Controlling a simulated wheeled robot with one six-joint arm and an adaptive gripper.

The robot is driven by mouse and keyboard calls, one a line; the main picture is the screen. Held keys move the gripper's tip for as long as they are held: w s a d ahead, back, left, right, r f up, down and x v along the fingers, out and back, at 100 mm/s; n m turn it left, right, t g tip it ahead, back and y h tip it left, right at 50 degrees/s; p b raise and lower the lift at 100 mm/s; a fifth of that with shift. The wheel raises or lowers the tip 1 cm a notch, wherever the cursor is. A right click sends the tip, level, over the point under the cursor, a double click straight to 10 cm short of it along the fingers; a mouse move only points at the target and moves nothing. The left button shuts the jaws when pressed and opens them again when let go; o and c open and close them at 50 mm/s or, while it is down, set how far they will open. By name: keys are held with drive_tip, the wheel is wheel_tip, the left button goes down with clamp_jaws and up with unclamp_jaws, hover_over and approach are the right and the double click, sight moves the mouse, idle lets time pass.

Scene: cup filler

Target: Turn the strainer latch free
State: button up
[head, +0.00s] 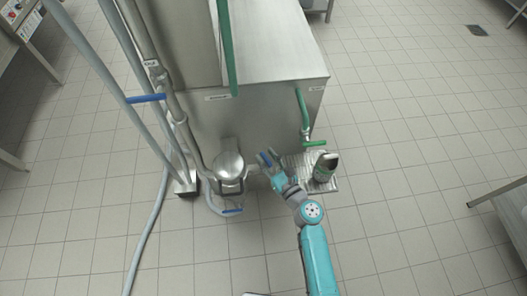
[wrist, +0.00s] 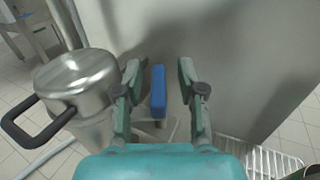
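The steel strainer pot (head: 229,165) with a round lid stands against the front of the steel cabinet. It also shows at the left of the wrist view (wrist: 76,82). A black loop handle (wrist: 22,122) sticks out from the pot; I cannot tell if it is the latch. My gripper (wrist: 158,76) is right of the pot, near the cabinet front, and also shows in the head view (head: 268,161). It is open. An upright blue lever (wrist: 158,92) shows between its fingers, with a gap on each side. Whether it is at fingertip depth is unclear.
The steel cabinet (head: 265,112) is close in front. A green-handled valve (head: 315,143) hangs over a ribbed tray (head: 325,184) holding a dark green and steel container (head: 325,167). Pipes and a grey hose (head: 148,238) are at left. A low blue handle (head: 233,211) sits below the pot.

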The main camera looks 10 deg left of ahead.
drive_tip(key=shift+x, duration=1.35)
drive_tip(key=shift+c, duration=0.2)
clamp_jaws()
